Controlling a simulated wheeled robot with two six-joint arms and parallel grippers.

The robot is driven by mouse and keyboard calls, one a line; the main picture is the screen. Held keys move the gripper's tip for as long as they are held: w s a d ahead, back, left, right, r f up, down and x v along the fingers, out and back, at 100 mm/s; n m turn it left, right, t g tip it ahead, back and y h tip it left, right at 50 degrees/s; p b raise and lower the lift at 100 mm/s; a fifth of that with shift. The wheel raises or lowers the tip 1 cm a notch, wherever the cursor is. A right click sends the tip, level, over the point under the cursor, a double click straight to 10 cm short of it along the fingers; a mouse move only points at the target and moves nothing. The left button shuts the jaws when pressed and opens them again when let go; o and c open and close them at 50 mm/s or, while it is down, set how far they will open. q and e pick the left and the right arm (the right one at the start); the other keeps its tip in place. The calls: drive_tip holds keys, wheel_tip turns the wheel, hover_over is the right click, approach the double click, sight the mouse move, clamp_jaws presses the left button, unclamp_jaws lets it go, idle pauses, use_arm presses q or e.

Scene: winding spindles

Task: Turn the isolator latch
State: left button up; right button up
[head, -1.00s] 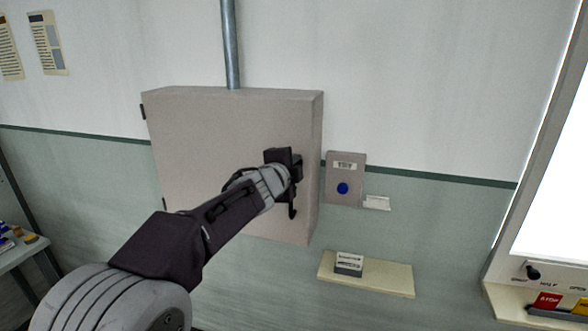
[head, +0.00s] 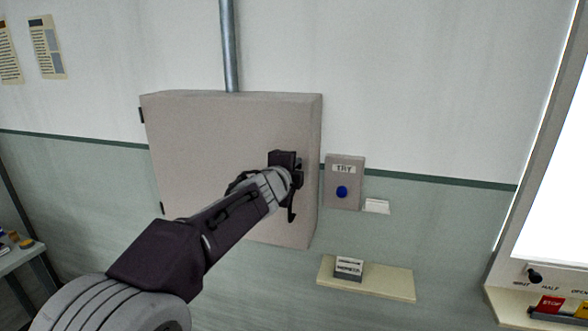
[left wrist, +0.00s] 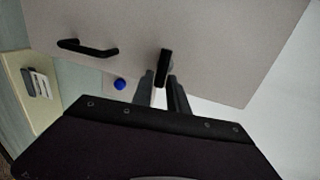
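A grey wall cabinet (head: 195,125) carries the isolator latch, a short black bar that shows in the left wrist view (left wrist: 165,68). My left gripper (head: 293,166) is at the right part of the cabinet's front and hides the latch in the head view. In the left wrist view, the two fingers of my left gripper (left wrist: 161,80) stand a little apart, with the bar's end at the gap between their tips. I cannot tell whether they touch it. A black door handle (head: 291,205) shows just below the gripper. My right gripper is out of view.
Right of the cabinet is a grey box marked TRY with a blue button (head: 342,192), a small white card holder (head: 377,206) beside it. A cream shelf (head: 385,283) with a small labelled block (head: 348,268) is below. A pipe (head: 229,45) rises from the cabinet's top.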

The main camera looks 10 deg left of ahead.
use_arm(q)
drive_tip(key=shift+o, duration=0.9)
drive_tip(key=s+r+p, duration=0.1)
drive_tip(key=s, duration=0.8)
drive_tip(key=shift+r, duration=0.35)
drive_tip(key=shift+w, duration=0.1)
